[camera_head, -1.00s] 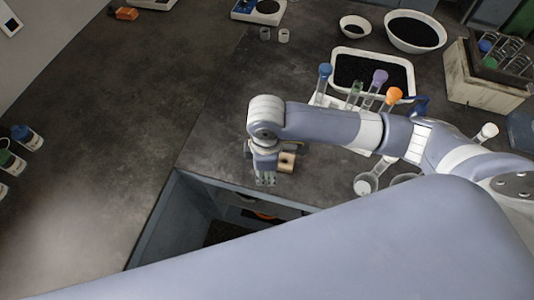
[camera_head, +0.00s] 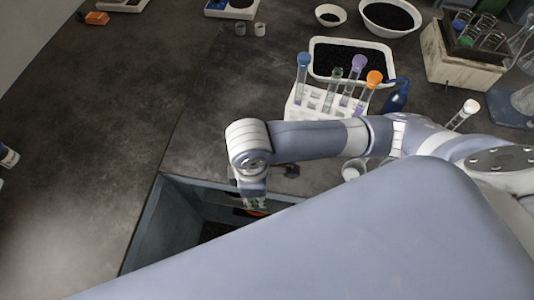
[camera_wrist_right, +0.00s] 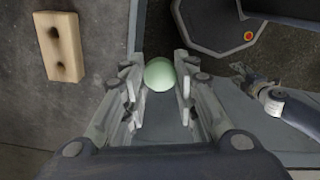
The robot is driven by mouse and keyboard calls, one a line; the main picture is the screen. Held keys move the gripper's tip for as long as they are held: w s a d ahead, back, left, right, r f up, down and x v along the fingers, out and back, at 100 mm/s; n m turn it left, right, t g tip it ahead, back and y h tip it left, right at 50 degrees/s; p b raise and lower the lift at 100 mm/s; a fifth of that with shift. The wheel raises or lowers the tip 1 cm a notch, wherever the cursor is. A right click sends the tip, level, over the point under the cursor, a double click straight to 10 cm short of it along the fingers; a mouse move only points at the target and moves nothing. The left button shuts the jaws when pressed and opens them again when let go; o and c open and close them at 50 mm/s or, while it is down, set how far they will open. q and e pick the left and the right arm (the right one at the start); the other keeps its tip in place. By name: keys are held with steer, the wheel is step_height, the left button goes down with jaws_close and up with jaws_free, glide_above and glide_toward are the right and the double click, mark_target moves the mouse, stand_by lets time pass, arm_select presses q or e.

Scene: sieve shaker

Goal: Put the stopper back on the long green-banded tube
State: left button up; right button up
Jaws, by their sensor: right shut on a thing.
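My right gripper (camera_head: 255,201) is beyond the bench edge in the head view, over the gap by the open drawer. In the right wrist view, the right gripper (camera_wrist_right: 160,80) is shut on a pale green round stopper (camera_wrist_right: 159,74). The stopper is hidden in the head view. The green-banded tube (camera_head: 332,91) stands in the white rack (camera_head: 298,112), between the blue-stoppered and purple-stoppered tubes, with no stopper visible on it. The right gripper is below and left of the rack. A small gripper-like part, probably my left gripper (camera_wrist_right: 245,76), shows at the right of the wrist view; its jaws are unclear.
A tan block with two hollows (camera_wrist_right: 60,47) lies on the bench. A wooden crate (camera_head: 462,65) is further right. The bench left of the rack is clear.

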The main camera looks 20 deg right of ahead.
arm_select(q)
steer(key=shift+f+b, duration=0.8)
steer(key=shift+f, duration=0.05)
arm_select(e)
steer(key=w+d+r+m, duration=0.3)
steer(key=d+r+m, duration=0.2)
steer(key=r+m, duration=0.1)
steer(key=w+d+r+m, duration=0.3)
steer(key=d+r+m, duration=0.2)
steer(key=r+m, duration=0.2)
steer(key=shift+w+d+r+m, duration=0.3)
steer(key=shift+w+d+m, duration=0.05)
steer(key=shift+w+m, duration=0.05)
arm_select(q)
steer(key=shift+c, duration=0.2)
